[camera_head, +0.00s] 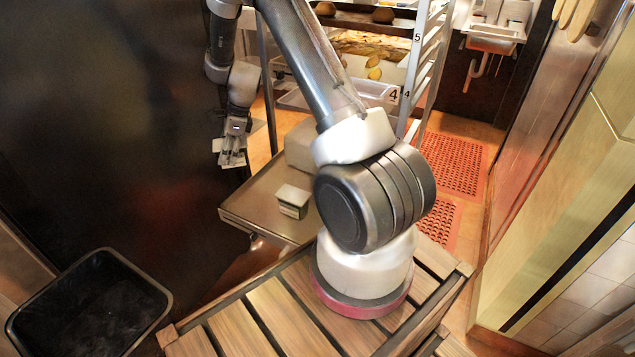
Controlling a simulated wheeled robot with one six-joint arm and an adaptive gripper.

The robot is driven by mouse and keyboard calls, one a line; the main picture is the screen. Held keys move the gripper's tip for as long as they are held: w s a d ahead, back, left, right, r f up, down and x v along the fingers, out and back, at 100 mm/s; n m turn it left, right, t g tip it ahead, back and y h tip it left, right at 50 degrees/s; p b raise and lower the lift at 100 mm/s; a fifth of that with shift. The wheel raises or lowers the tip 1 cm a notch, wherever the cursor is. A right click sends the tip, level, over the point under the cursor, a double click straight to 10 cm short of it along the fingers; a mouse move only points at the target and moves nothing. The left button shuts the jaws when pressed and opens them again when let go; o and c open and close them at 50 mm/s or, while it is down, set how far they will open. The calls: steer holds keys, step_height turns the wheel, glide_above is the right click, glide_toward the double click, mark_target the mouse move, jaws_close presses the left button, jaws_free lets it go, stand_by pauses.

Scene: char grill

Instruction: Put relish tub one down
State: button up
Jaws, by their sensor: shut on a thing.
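My gripper (234,128) hangs at the upper left, in front of the dark wall, pointing down. It is shut on a small pale thing (230,158), which I take to be relish tub one. The fingers hide much of it and its details are too small to read. It is held to the left of the steel table (255,188) and looks clear of it. A small box-shaped container (293,202) with a pale top and dark greenish side stands on that table, apart from my gripper.
A larger pale block (301,148) sits farther back on the table, partly behind my arm. A black bin (88,305) stands at the lower left. A tray rack (425,50) stands behind. Red mats (455,165) lie on the floor at right. The table's front left is bare.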

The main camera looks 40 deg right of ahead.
steer(key=s+d+f+m+t+h, duration=0.2)
steer(key=s+d+f+m, duration=0.2)
steer(key=d+f+m, duration=0.4)
steer(key=shift+m, duration=0.4)
steer(key=f, duration=0.2)
steer(key=a+f, duration=0.1)
steer(key=f, duration=0.4)
steer(key=shift+a+f, duration=0.15)
steer(key=shift+f, duration=0.2)
steer(key=o, duration=1.7)
